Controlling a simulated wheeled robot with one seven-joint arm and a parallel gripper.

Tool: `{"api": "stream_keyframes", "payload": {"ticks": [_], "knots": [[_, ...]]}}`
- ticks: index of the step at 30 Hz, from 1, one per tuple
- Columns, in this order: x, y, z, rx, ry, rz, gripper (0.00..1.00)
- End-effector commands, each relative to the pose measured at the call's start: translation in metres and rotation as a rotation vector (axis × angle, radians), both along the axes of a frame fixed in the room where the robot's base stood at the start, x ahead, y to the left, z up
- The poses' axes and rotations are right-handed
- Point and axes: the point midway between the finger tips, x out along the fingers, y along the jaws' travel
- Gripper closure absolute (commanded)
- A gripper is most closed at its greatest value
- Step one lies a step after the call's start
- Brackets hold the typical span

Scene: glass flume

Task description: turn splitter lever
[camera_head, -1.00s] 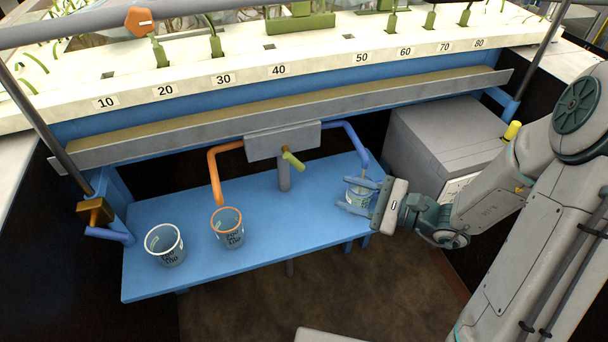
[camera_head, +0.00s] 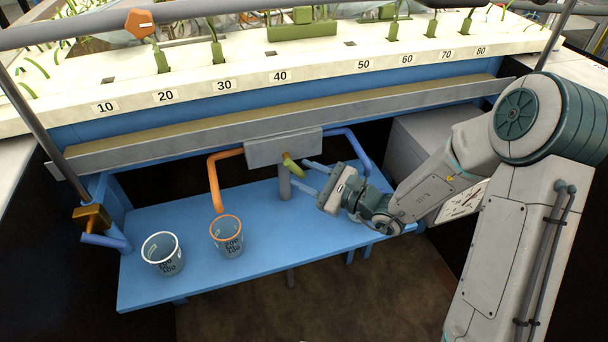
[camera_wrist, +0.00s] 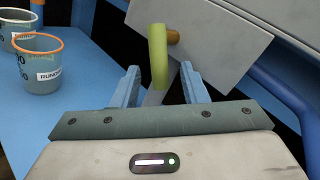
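The splitter lever (camera_head: 293,165) is a short yellow-green handle on a brown pivot, at the front of the grey splitter box (camera_head: 265,150). It points down and slightly right in the head view. In the wrist view the lever (camera_wrist: 158,55) hangs just ahead of the gap between the fingers. My gripper (camera_head: 303,174) is open and empty, its two blue fingers reaching toward the lever from the right. In the wrist view the gripper (camera_wrist: 160,82) has a finger on either side of the lever's lower end. I cannot tell whether either finger touches it.
An orange pipe (camera_head: 213,180) leads to an orange-rimmed cup (camera_head: 227,238). A white-rimmed cup (camera_head: 163,254) stands left of it on the blue shelf (camera_head: 270,230). A blue pipe (camera_head: 357,150) runs down behind my gripper. A grey box (camera_head: 415,140) stands at right.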

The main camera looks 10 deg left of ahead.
Motion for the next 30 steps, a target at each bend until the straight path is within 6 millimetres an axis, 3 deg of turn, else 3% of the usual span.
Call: {"api": "stream_keyframes", "payload": {"ticks": [11, 12, 16, 30], "knots": [[0.0024, 0.0079, 0.0, 0.0, 0.001, 0.0, 0.6], [0.0024, 0.0078, 0.0, 0.0, 0.001, 0.0, 0.63], [0.0024, 0.0078, 0.0, 0.0, 0.001, 0.0, 0.99], [0.0009, 0.0102, -0.0051, 0.073, 0.046, 0.001, 1.0]]}}
